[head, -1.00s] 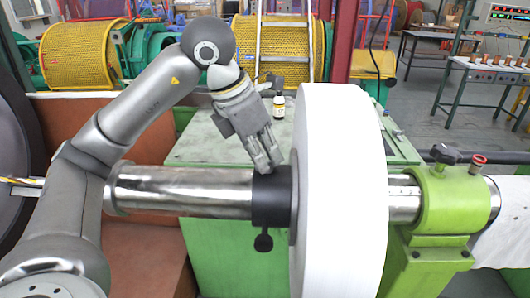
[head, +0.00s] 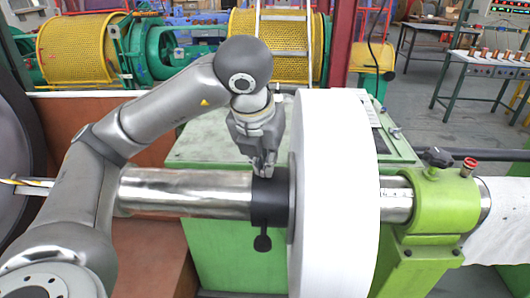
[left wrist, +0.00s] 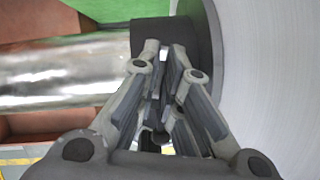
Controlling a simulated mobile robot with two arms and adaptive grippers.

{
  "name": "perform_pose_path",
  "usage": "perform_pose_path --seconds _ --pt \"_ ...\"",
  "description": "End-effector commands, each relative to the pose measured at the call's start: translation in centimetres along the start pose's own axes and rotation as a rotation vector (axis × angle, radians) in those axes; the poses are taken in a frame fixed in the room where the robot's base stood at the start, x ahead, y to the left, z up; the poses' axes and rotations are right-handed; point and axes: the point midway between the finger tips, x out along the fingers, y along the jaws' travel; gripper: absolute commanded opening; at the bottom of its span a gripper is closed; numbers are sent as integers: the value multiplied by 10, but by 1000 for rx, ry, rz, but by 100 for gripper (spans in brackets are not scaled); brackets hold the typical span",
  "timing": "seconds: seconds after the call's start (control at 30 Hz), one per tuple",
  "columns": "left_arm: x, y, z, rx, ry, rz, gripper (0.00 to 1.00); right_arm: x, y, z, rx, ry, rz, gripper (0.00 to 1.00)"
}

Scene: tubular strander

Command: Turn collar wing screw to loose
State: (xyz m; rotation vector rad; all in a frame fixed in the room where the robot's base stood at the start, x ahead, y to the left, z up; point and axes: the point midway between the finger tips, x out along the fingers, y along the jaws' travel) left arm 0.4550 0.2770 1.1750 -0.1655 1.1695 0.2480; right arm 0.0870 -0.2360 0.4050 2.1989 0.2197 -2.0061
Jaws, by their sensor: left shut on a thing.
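The black collar (head: 266,205) sits around the polished shaft, against the left face of the big white reel; it also shows in the left wrist view (left wrist: 185,33). A black knob on a short stem (head: 262,242) hangs from its front. My left gripper (head: 264,171) points down at the top of the collar, its fingers drawn together; in the left wrist view (left wrist: 165,55) the tips lie over the collar. It is shut on a small part there, apparently the collar wing screw, which the fingers mostly hide. My right gripper is not in view.
The white reel (head: 335,200) stands close to the right of my left gripper. The shaft (head: 185,193) runs left from the collar. A green bearing block (head: 435,210) with a black knob (head: 437,157) holds the shaft at right. A green cabinet top (head: 205,145) lies behind.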

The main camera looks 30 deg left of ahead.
Motion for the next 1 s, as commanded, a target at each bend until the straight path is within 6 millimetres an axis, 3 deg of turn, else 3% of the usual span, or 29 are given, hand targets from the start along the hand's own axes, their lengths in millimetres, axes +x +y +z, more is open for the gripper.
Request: perform_pose_path --seconds 0.67,0.7,0.83,1.0 --pt "0 0 0 -53 1 22 0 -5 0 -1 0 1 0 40" --pt "0 0 0 -53 1 22 12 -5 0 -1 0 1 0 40" --pt "0 0 0 -52 1 22 29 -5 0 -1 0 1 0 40" --pt "0 0 0 -52 1 22 29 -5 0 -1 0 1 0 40"
